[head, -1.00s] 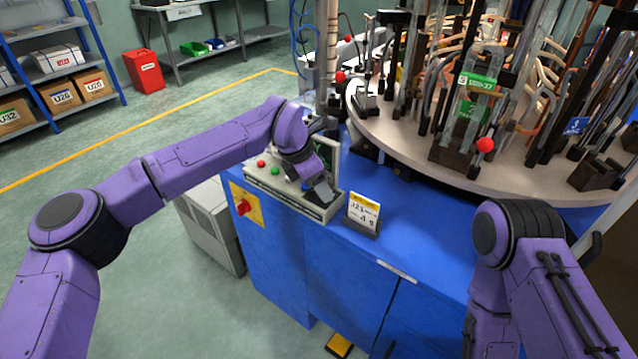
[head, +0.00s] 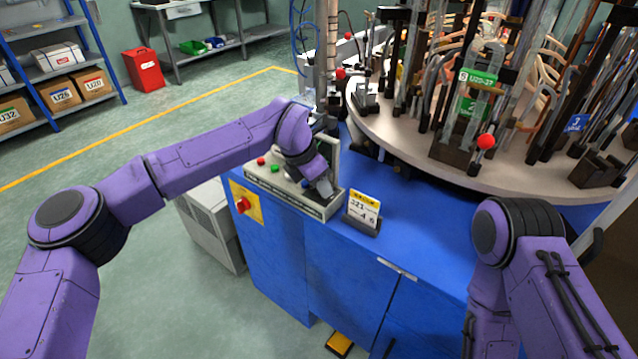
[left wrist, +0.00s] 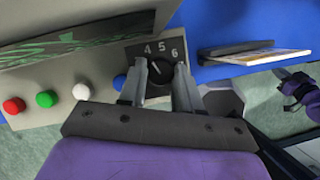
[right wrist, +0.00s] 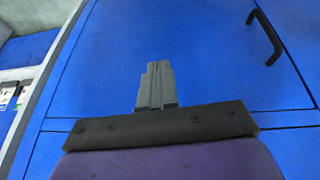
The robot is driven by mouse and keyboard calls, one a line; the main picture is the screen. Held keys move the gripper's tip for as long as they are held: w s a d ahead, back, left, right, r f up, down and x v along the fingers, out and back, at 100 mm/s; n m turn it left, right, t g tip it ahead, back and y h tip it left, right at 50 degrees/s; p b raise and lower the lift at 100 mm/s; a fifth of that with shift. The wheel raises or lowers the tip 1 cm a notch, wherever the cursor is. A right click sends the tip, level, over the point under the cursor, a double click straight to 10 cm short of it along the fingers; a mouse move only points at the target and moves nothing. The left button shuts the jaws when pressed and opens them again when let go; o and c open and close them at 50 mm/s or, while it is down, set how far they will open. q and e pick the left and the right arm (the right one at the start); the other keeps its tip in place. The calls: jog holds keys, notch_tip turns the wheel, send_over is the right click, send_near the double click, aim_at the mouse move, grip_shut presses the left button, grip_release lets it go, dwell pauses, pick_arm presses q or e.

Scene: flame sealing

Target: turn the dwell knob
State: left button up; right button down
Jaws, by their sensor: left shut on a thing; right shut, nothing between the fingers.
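The dwell knob (left wrist: 158,74) is a dark round knob with a white pointer line, on a dark plate numbered 4, 5 and 6 in the left wrist view. Its pointer leans to the upper left, toward the 4–5 side. My left gripper (left wrist: 162,72) is shut on it, one finger on each side. In the head view my left gripper (head: 325,190) is at the right end of the grey control panel (head: 290,205) and hides the knob. My right gripper (right wrist: 156,72) is shut and empty in front of blue cabinet doors; its fingers are not seen in the head view.
Red (left wrist: 14,105), green (left wrist: 47,98) and white (left wrist: 82,91) buttons line the panel left of the knob. A card in a stand (head: 363,211) is close on the right. A red switch on a yellow plate (head: 243,206) is on the cabinet front. The round turntable (head: 430,155) stands behind.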

pick_arm(q)
jog(key=n+t, duration=0.1)
jog(key=n, duration=0.2)
jog(key=shift+s+d+y+b, duration=0.1)
jog(key=shift+y+b, duration=0.2)
jog(key=shift+b, duration=0.1)
jog(key=shift+n+t+y, duration=0.3)
jog(key=shift+n+y, duration=0.1)
jog(key=shift+n, duration=1)
jog(key=o, duration=1)
